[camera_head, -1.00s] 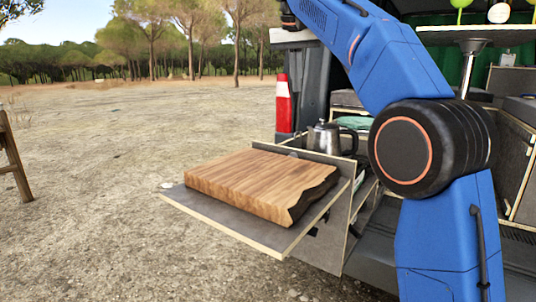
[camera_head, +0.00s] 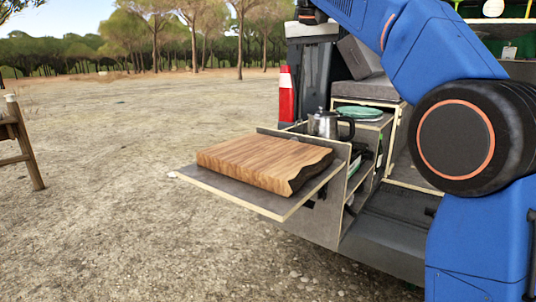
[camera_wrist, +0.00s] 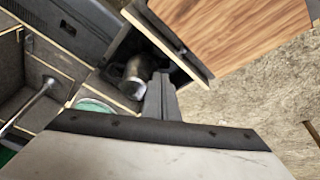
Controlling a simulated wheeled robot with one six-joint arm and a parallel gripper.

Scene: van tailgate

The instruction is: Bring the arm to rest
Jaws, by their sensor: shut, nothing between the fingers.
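My blue arm stands at the right of the head view, in front of the van's open back. My gripper (camera_wrist: 160,95) shows in the wrist view, with its narrow grey fingers together and empty. It is above the area by the steel kettle (camera_wrist: 135,80) and the shelf edge, apart from them as far as I can tell. The gripper is not clearly seen in the head view.
A wooden cutting board (camera_head: 262,162) lies on the pull-out shelf (camera_head: 225,191). The kettle also shows in the head view (camera_head: 322,125), near green plates (camera_head: 358,113). A wooden chair (camera_head: 20,150) is at the left. Open ground lies between.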

